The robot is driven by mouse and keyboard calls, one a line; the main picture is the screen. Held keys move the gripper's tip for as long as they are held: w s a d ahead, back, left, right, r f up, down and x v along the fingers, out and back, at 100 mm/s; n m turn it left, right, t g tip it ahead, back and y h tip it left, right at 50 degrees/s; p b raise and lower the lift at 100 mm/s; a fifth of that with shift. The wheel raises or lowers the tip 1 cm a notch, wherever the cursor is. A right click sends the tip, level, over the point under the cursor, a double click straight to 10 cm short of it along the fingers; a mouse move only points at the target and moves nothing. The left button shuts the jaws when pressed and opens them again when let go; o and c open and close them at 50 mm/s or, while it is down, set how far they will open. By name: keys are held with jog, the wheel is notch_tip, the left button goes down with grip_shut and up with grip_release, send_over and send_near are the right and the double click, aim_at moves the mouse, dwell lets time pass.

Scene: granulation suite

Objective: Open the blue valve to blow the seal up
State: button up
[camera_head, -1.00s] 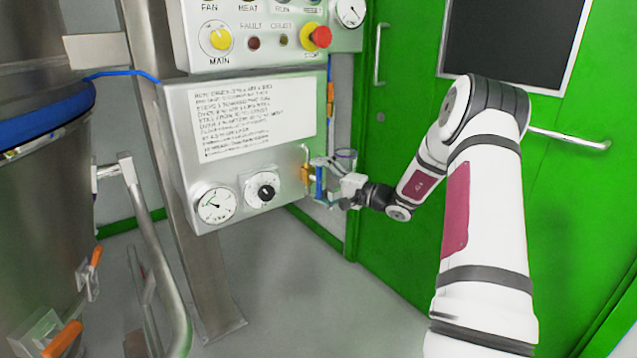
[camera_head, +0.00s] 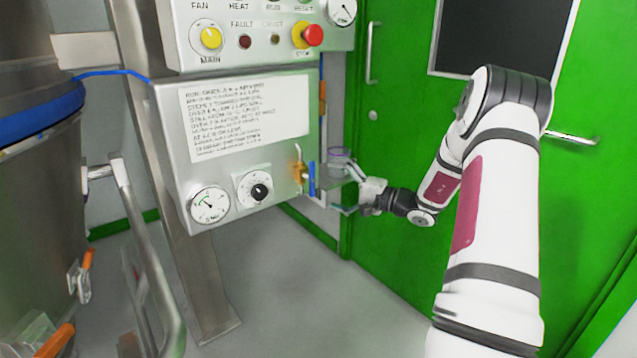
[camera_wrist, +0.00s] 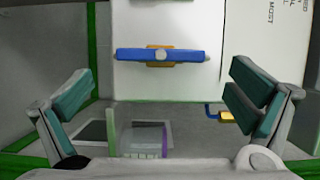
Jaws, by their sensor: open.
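The blue valve handle (camera_head: 312,178) is on the right side of the grey control box, beside a brass fitting (camera_head: 300,172). It stands upright in the head view. In the wrist view the blue handle (camera_wrist: 185,55) lies straight across the picture, with a pale round hub at its middle and brass behind. My gripper (camera_head: 345,188) is to the right of the handle and apart from it. In the wrist view my gripper (camera_wrist: 162,82) has its two green-padded fingers wide apart, with nothing between them.
A clear cup with a purple rim (camera_wrist: 140,140) is near the left finger. The control box has a gauge (camera_head: 210,204) and dial (camera_head: 259,191). A green door (camera_head: 400,260) is behind my arm.

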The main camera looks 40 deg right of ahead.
jog(key=shift+v, duration=2.45)
